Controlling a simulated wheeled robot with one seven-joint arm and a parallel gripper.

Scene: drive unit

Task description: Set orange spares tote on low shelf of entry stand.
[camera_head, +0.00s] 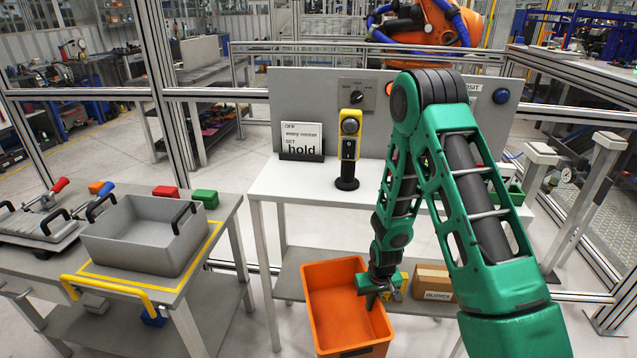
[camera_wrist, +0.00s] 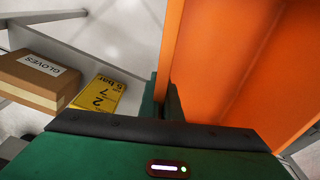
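The orange spares tote (camera_head: 335,278) hangs or stands at the front of the entry stand (camera_head: 285,184), covering part of its low shelf (camera_head: 291,262). It is open-topped, looks empty and is turned slightly. I cannot tell whether its base touches the shelf. My gripper (camera_head: 376,290) is at the tote's right wall and appears shut on its rim.
A gloves box (camera_head: 432,281) sits on the low shelf right of the tote, with a yellow labelled item (camera_wrist: 98,97) beside it. Above are a yellow pendant (camera_head: 350,135) and a "hold" sign (camera_head: 301,140). A grey bin (camera_head: 140,245) stands on the left table.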

